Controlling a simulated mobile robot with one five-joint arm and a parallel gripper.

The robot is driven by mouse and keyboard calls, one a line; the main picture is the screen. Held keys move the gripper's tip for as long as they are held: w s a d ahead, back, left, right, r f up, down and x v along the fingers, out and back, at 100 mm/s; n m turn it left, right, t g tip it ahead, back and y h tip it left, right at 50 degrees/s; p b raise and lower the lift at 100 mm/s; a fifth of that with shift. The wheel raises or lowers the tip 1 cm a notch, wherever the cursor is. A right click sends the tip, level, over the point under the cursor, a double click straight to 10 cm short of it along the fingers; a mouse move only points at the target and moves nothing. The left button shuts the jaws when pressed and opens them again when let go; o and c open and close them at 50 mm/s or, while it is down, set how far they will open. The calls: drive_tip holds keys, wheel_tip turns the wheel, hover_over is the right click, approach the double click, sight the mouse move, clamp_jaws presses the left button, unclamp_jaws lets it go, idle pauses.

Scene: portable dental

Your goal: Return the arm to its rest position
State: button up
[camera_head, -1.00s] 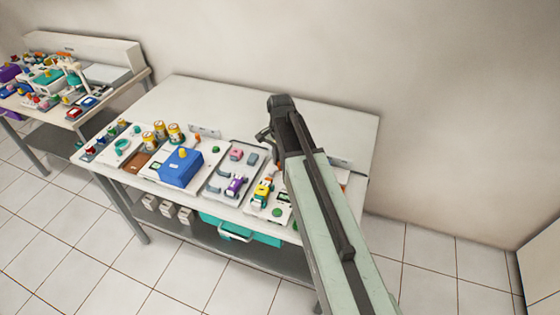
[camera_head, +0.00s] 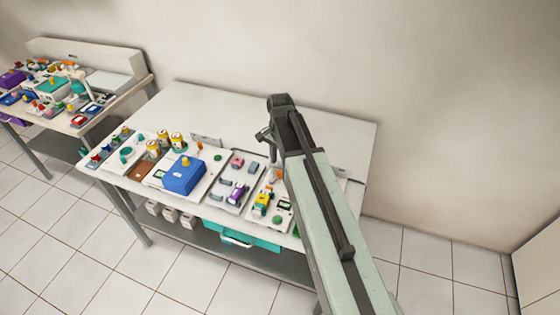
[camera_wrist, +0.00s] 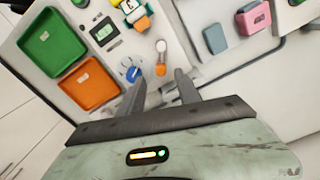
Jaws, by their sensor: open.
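My arm (camera_head: 330,215) reaches from the lower right of the head view up over the right part of a white table (camera_head: 255,105). My gripper (camera_head: 266,137) hangs at its far end, above the table. In the wrist view my gripper (camera_wrist: 160,78) has its two dark fingers apart with nothing held between them. A blue round knob (camera_wrist: 130,69) and a small white and orange piece (camera_wrist: 161,57) show just beyond the fingertips. I cannot tell the exact height of the fingers above the table.
A blue box (camera_head: 183,176), yellow jars (camera_head: 165,143) and a grey tray (camera_head: 222,203) with small pieces stand along the table's front. Green (camera_wrist: 52,38) and orange (camera_wrist: 89,84) bins lie left of the fingers. Another crowded table stands far left.

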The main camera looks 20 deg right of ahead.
wheel_tip(320, 180, up, 3)
drive_tip(key=shift+p, duration=0.8)
drive_tip(key=shift+f, duration=0.15)
drive_tip(key=shift+a, duration=0.15)
drive_tip(key=s+a+n, duration=0.3)
drive_tip(key=s+n, duration=0.7)
drive_tip(key=s, duration=0.2)
drive_tip(key=shift+a+n, duration=0.3)
drive_tip(key=shift+n, duration=0.1)
